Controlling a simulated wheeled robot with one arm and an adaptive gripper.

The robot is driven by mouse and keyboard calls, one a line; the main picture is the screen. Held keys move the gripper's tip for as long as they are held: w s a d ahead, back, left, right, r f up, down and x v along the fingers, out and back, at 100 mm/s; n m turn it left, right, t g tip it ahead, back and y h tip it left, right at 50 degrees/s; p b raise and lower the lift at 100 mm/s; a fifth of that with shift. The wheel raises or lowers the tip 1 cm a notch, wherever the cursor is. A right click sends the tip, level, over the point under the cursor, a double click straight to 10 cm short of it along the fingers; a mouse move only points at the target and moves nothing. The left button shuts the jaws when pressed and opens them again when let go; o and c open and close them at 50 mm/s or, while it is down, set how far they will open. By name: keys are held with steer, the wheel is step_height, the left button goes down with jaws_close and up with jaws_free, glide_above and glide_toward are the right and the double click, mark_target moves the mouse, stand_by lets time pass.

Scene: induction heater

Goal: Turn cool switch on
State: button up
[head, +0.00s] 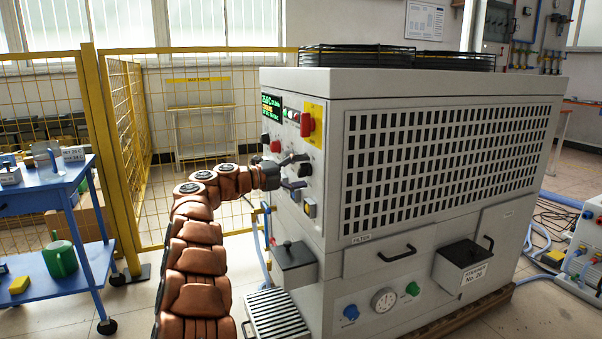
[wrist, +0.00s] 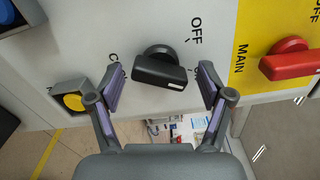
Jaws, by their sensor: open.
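The cool switch looks to be the black rotary knob (wrist: 160,68) on the pale panel, in the middle of the wrist view. Its handle lies nearly across that picture, slightly tilted, with a white mark at its right end. "OFF" is printed above right of it; a label starting with "C" at its left is partly covered by a finger. My gripper (wrist: 160,82) is open, one finger to each side of the knob, with gaps visible. In the head view my gripper (head: 293,171) is at the machine's control panel, largely hiding the knob.
The red main switch (wrist: 290,62) on a yellow plate is close to the right finger in the wrist view; a yellow button (wrist: 74,101) is near the left finger. In the head view, a yellow fence (head: 125,130) and blue cart (head: 50,190) stand left of my arm.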

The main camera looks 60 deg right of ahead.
steer(key=shift+w+a, duration=0.1)
steer(key=v, duration=1.1)
steer(key=shift+w+a, duration=0.2)
steer(key=shift+a, duration=0.1)
